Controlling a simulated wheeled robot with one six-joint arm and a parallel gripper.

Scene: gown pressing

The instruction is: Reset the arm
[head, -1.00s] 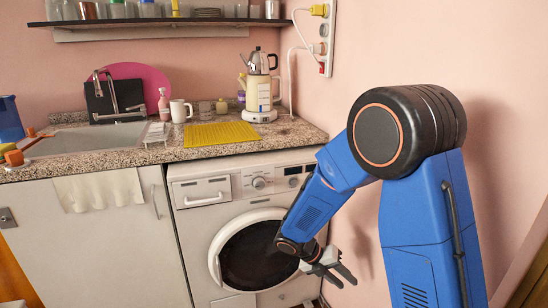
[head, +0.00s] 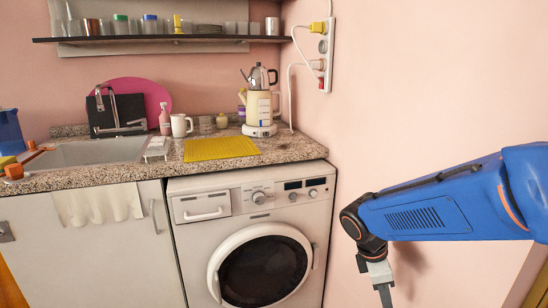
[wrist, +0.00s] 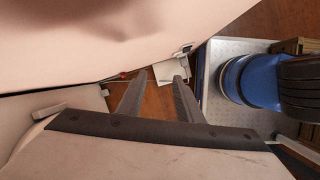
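My gripper (head: 384,292) hangs pointing down at the end of my blue arm, to the right of the washing machine and in front of the pink wall. Its lower end is close to the bottom edge of the head view. In the wrist view its two dark fingers (wrist: 159,80) are spread apart with nothing held between them. The arm comes in from the right edge of the head view, with the forearm roughly level.
The white washing machine (head: 188,184) stands under the speckled counter (head: 285,148), left of my gripper. A yellow mat (head: 220,148), a kettle (head: 259,77) and a white mug (head: 181,125) are on the counter. The pink wall (head: 420,90) is close on the right.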

